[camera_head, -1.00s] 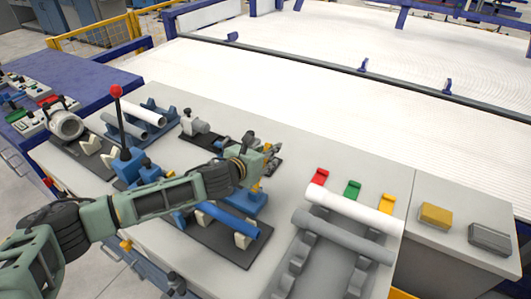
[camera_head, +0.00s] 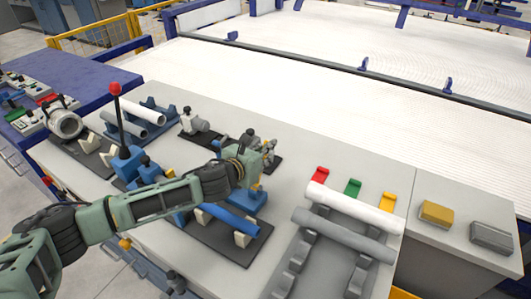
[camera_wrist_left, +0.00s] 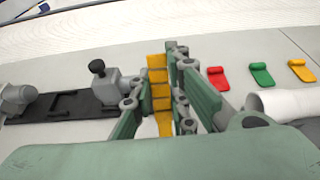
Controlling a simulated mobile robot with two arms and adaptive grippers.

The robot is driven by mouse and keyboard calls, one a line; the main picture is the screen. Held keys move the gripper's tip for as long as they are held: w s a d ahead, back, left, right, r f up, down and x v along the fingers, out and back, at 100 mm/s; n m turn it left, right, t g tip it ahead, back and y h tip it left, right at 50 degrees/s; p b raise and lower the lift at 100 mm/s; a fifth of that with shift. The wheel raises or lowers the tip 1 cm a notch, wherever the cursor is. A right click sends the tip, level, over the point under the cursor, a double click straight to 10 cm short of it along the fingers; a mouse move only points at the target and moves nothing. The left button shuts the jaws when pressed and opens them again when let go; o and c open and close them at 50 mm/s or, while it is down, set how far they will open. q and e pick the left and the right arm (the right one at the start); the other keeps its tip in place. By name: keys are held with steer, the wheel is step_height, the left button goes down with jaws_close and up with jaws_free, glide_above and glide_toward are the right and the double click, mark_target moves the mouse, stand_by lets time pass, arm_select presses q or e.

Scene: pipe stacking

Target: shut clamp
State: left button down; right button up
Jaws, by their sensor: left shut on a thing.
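The clamp has a blue base (camera_head: 246,201) with a small yellow part above it, next to a blue pipe (camera_head: 232,220) lying in a dark fixture with pale supports. My left gripper (camera_head: 268,152) is above and just behind the blue base. In the left wrist view its green fingers (camera_wrist_left: 160,110) are shut on an upright yellow strip (camera_wrist_left: 159,82), which seems to be the clamp's handle. My gripper and wrist hide much of the clamp, so I cannot tell how far it is closed. My right gripper is not in view.
A white pipe (camera_head: 355,208) and a grey pipe (camera_head: 343,236) lie on a grey rack at right. Red, green and yellow tabs (camera_head: 353,188) stand behind it. A red-knobbed lever (camera_head: 116,89) rises at left. The bench between gripper and tabs is clear.

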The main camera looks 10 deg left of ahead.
arm_select(q)
steer(key=shift+s+a+r+t+h+b, duration=0.1)
steer(key=shift+s+a+t+h+b, duration=0.3)
steer(key=shift+b, duration=0.9)
steer(key=shift+s+a+r+t+h+b, duration=0.1)
steer(key=shift+s+t+b, duration=0.55)
steer(key=shift+b, duration=0.65)
steer(key=shift+s+a+r+t+h+b, duration=0.15)
steer(key=shift+s+t+b, duration=0.35)
steer(key=shift+b, duration=0.8)
steer(key=shift+r+t, duration=0.25)
